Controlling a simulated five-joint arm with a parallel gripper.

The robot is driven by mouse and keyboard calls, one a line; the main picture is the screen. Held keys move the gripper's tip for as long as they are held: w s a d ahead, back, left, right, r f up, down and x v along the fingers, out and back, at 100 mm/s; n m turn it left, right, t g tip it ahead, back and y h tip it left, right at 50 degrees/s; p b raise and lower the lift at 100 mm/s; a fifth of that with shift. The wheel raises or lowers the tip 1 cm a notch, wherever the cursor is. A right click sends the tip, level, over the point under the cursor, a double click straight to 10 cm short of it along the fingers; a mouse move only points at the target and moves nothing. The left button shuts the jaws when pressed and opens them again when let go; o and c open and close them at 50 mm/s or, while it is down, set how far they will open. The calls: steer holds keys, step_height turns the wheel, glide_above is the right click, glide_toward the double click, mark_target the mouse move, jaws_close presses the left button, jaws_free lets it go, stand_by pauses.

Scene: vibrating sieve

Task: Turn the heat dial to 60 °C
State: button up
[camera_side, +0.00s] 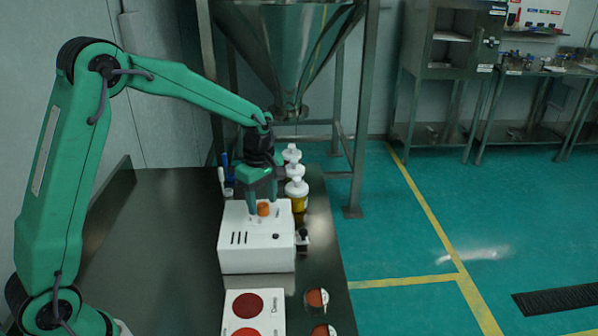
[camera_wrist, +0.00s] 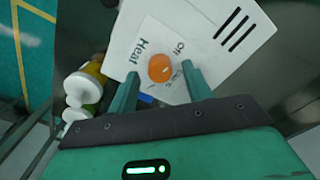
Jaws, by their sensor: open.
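The heat dial (camera_side: 263,209) is a small orange knob on top of a white box (camera_side: 256,258). In the wrist view the dial (camera_wrist: 161,68) sits on the white panel (camera_wrist: 195,25) beside the printed words "Heat" and "Off"; other markings near it are too small or partly covered to read. My gripper (camera_side: 262,204) points down over the box, with its fingers on either side of the dial. In the wrist view my gripper (camera_wrist: 160,74) is open, and gaps show between the dial and both fingertips. The dial's exact setting cannot be read.
Bottles with white lids (camera_side: 297,188) stand close behind the box to the right. Blue and white pen-like items (camera_side: 224,172) stand behind it to the left. A white card with red discs (camera_side: 237,327) lies in front. The dark table (camera_side: 150,240) is clear to the left.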

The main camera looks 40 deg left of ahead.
steer(key=shift+f, duration=0.55)
steer(key=c, duration=1)
